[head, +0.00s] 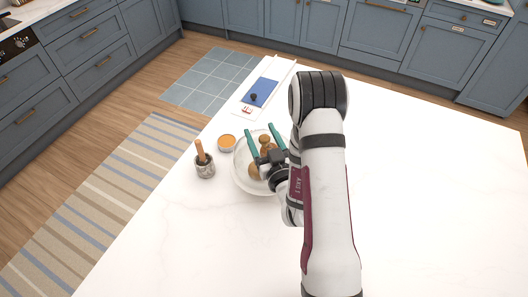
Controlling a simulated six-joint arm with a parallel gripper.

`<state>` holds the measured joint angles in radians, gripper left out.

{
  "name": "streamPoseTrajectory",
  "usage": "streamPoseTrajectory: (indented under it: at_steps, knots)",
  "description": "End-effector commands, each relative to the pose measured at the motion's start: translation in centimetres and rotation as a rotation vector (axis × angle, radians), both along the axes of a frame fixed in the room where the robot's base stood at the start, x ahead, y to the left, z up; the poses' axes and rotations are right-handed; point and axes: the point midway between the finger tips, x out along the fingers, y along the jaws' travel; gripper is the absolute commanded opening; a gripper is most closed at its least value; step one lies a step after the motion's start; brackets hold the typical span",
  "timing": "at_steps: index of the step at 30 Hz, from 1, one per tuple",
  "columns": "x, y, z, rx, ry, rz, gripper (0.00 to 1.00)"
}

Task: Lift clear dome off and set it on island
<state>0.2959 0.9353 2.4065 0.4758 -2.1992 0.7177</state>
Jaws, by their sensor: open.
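A round pale plate (241,178) stands on the white island (400,180), left of my arm. Brown rounded things (254,171) show on it, seemingly through the clear dome (244,160), whose outline is faint. A brown knob-like piece (265,140) shows between my fingers; I cannot tell whether it is the dome's knob or food beneath. My gripper (261,129) is open, its two teal fingers apart over the plate. Whether they touch the dome cannot be told. My gripper's body and arm hide the plate's right side.
A small bowl of orange stuff (227,142) and a stone mortar with a wooden pestle (205,167) stand close to the plate's left. A white board (279,72) with a blue piece (263,91) lies behind. The island right of my arm is bare.

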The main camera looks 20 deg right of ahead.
Motion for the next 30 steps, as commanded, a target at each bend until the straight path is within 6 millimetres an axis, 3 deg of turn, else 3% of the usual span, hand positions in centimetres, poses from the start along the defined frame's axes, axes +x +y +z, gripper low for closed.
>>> streamPoseTrajectory:
  at_steps: [9,20,30]
  knots:
    - [0.82,0.03,0.04,0.000,0.001,0.001,0.66]
    - [0.80,0.04,0.05,0.000,0.000,0.001,0.01]
    - [0.80,0.04,0.06,0.000,0.000,0.001,0.00]
